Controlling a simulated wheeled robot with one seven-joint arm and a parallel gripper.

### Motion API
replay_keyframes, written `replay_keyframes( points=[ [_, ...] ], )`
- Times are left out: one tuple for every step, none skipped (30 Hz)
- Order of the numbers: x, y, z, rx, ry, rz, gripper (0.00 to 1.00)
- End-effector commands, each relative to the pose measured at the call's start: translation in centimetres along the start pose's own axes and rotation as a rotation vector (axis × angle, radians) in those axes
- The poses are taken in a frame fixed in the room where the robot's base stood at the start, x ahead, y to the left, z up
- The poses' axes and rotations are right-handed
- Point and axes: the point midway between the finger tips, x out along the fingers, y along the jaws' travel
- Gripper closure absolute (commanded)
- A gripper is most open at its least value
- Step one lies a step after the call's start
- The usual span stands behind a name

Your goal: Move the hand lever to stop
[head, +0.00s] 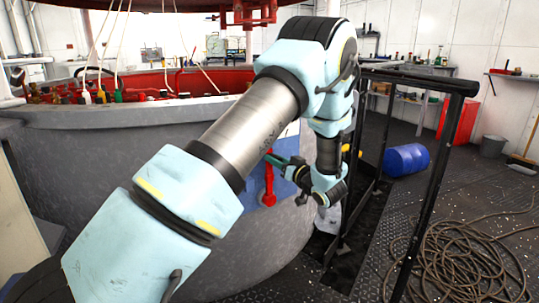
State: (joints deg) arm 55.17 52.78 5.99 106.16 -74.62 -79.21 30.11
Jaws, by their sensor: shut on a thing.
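The red hand lever (268,187) is mounted on a blue plate (284,187) on the side of the large grey drum. It looks upright, with its thicker red end low. My gripper (272,159) reaches in from the right and is shut on the upper part of the lever. The fingers and my arm hide part of the lever and plate. Any stop marking is too small or hidden to read.
The grey drum (120,190) fills the left and middle.

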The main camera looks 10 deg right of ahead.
Motion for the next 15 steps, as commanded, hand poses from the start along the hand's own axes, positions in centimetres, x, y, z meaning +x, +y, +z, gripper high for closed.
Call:
replay_keyframes(
  points=[
    [-0.02, 0.32, -0.29, -0.001, 0.004, 0.006, 1.00],
    [-0.02, 0.33, -0.26, 0.000, 0.004, 0.005, 1.00],
    [-0.01, 0.34, -0.22, 0.001, 0.004, 0.005, 1.00],
    [-0.01, 0.33, -0.21, 0.000, 0.004, 0.005, 1.00],
    [-0.01, 0.33, -0.20, 0.000, 0.004, 0.005, 1.00],
    [-0.01, 0.32, -0.21, -0.001, 0.004, 0.005, 1.00],
    [-0.01, 0.32, -0.20, -0.001, 0.004, 0.005, 1.00],
    [-0.01, 0.31, -0.20, -0.001, 0.004, 0.005, 1.00],
    [-0.01, 0.31, -0.20, -0.001, 0.004, 0.005, 1.00],
    [-0.01, 0.30, -0.20, -0.001, 0.004, 0.005, 0.63],
    [-0.01, 0.29, -0.19, -0.001, 0.004, 0.005, 0.60],
    [-0.01, 0.26, -0.18, -0.001, 0.004, 0.004, 0.55],
    [-0.01, 0.24, -0.16, 0.000, 0.003, 0.004, 0.52],
    [-0.01, 0.23, -0.15, 0.000, 0.003, 0.003, 0.48],
    [-0.01, 0.21, -0.13, 0.000, 0.003, 0.003, 0.44]
  ],
)
